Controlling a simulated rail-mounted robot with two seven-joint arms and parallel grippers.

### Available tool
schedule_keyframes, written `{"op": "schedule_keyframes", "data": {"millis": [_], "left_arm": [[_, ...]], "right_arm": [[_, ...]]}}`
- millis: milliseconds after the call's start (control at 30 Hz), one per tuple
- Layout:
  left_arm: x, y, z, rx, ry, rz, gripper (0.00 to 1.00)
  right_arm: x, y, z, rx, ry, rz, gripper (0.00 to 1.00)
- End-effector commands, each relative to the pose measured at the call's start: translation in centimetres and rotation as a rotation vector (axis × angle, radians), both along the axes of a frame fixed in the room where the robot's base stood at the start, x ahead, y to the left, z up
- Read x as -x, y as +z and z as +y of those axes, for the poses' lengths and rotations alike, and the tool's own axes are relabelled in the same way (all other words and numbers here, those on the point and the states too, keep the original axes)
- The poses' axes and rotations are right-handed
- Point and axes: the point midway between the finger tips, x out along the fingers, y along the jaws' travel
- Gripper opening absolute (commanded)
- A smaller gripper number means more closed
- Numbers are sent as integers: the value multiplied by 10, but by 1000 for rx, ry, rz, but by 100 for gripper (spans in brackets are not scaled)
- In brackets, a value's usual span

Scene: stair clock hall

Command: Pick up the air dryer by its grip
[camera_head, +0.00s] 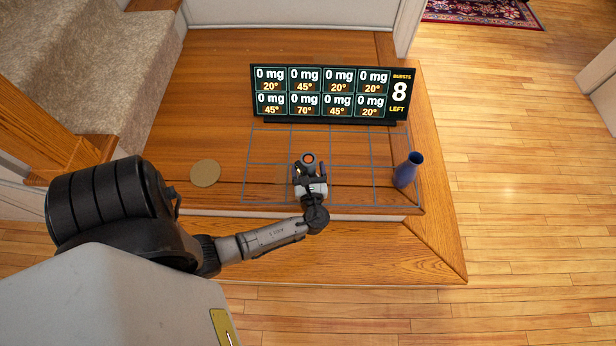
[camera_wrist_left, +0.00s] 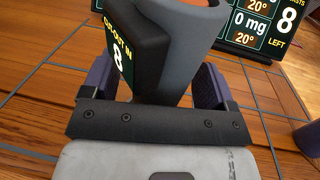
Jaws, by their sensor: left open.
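The air dryer (camera_head: 308,159) is a grey body with an orange round end. It stands on the gridded wooden landing, in front of the display board. In the left wrist view the dryer (camera_wrist_left: 185,45) fills the top middle, with a black panel (camera_wrist_left: 137,42) reading "CUT-OUT IN 8" on its side. My left gripper (camera_head: 309,173) is open, with its two purple-padded fingers (camera_wrist_left: 152,85) on either side of the dryer's lower part. A gap shows beside the right finger. The gripper hides the lower end of the grip. My right gripper is not in view.
A display board (camera_head: 325,93) with mg and degree readings stands behind the dryer. A blue tapered piece (camera_head: 408,170) stands at the grid's right edge. A round tan disc (camera_head: 205,173) lies left of the grid. Carpeted stairs (camera_head: 95,65) rise at left.

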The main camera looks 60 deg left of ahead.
Motion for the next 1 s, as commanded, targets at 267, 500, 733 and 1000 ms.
{"op": "schedule_keyframes", "data": {"millis": [267, 500, 733, 1000], "left_arm": [[0, 0, 0, 0, 0, 0, 66], [0, 0, 0, 0, 0, 0, 43], [0, 0, 0, 0, 0, 0, 21], [0, 0, -1, 0, 0, 0, 0]], "right_arm": [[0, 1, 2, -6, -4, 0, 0], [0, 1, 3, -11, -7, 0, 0], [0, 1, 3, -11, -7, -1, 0], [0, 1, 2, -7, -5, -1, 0]]}}
